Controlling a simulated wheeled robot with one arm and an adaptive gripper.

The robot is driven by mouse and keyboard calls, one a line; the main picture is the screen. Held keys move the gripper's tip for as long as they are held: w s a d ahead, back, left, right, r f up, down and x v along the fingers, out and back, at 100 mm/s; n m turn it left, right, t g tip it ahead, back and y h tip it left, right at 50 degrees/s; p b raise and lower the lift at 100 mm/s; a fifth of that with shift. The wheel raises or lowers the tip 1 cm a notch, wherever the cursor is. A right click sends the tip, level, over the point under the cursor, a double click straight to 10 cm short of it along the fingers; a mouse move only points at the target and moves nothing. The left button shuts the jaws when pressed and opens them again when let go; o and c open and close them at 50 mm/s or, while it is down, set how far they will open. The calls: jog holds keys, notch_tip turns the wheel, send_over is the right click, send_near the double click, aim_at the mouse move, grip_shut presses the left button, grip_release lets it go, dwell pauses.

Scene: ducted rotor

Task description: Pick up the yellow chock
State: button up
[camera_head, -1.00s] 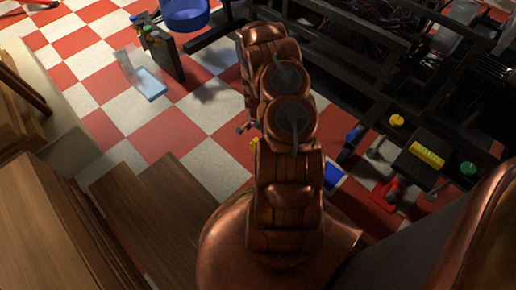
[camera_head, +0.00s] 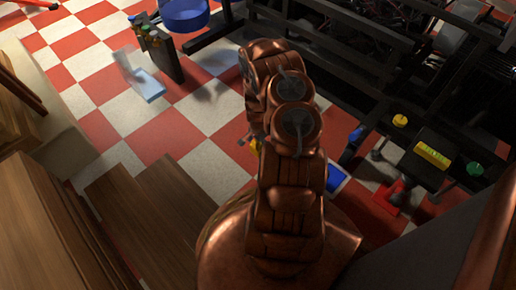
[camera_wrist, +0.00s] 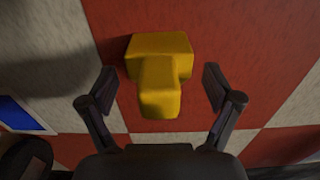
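The yellow chock (camera_wrist: 160,65) lies on the red and white checkered floor in the wrist view, mostly on a red tile. It looks like a wider block with a narrower part toward me. My gripper (camera_wrist: 159,90) is open, with one dark finger on each side of the chock's narrower part and gaps showing on both sides. I cannot tell the height of the fingers above the floor. In the head view my copper arm hides most of the chock, and only a small yellow bit (camera_head: 255,145) shows at its left edge.
A blue flat item (camera_head: 335,178) lies right of my arm. A dark frame (camera_head: 390,75) fills the right side, with a yellow block (camera_head: 432,153) on a black box. A blue bucket (camera_head: 184,14) stands at the back. Wooden steps (camera_head: 150,215) are at left. Checkered floor is open left of my arm.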

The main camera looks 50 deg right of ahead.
jog(key=c, duration=1.4)
jog(key=shift+o, duration=0.2)
